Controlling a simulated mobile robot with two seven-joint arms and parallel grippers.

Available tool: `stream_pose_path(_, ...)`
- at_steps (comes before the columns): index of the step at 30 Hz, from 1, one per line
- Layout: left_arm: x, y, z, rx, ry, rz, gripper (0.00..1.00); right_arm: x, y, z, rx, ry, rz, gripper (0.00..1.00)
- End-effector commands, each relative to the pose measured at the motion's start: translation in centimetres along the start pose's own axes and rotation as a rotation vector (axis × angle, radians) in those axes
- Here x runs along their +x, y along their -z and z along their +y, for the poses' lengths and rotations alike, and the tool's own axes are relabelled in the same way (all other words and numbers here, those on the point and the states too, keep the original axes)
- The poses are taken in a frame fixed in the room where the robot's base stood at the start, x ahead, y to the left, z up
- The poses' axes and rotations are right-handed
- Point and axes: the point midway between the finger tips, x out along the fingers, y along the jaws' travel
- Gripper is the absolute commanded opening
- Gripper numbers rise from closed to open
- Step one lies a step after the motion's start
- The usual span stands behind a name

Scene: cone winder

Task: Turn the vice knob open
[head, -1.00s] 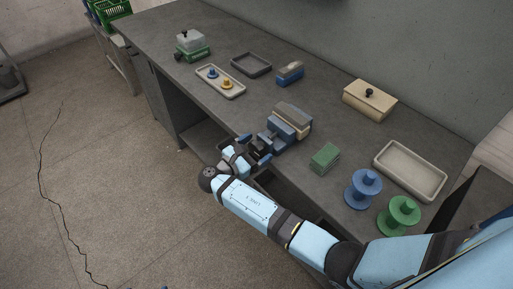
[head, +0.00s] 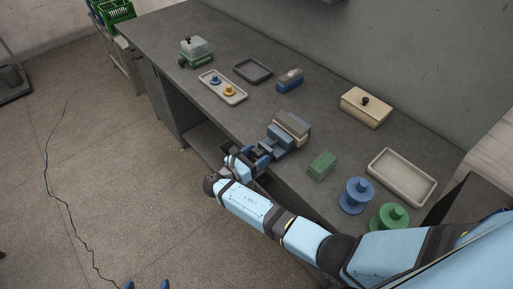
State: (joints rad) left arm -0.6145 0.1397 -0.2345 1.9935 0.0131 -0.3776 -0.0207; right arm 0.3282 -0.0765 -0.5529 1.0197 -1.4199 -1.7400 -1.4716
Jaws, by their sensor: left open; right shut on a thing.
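The vice (head: 279,137) is a blue block with beige and grey jaws at the front edge of the grey workbench. My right gripper (head: 257,153) is at the front of the vice, shut on the vice knob. The knob is mostly hidden between the fingers, so its angle cannot be told. The two blue fingertips of my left gripper (head: 147,285) show apart at the bottom edge, over the floor, open and empty, far from the vice.
A green block (head: 321,166), a blue spool (head: 356,195) and a green spool (head: 390,219) stand right of the vice. Behind are a pale tray (head: 432,180), a wooden box (head: 366,106) and a blue-based block (head: 290,81). A tray with two small pegs (head: 236,98) lies left.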

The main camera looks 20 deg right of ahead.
Motion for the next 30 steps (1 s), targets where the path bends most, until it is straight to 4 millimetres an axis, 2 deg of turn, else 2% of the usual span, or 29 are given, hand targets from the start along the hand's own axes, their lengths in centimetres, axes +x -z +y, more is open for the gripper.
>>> stream_pose_path(1,-0.8,1.2,0.0,0.000,0.000,0.001,0.87,0.0,-0.7,-0.1,-0.039,0.001,0.000,0.38)
stream_pose_path(9,-2.1,3.2,-0.5,0.003,0.014,0.009,0.87,0.1,-0.4,0.0,-0.210,0.002,0.000,0.38)
stream_pose_path(18,-2.8,3.5,-0.7,0.001,0.021,0.000,0.87,0.1,-0.1,0.2,-0.305,0.001,0.000,0.38)
stream_pose_path(30,-2.8,3.5,-0.6,-0.001,0.020,-0.001,0.87,0.1,0.0,0.2,-0.319,0.001,-0.001,0.38)
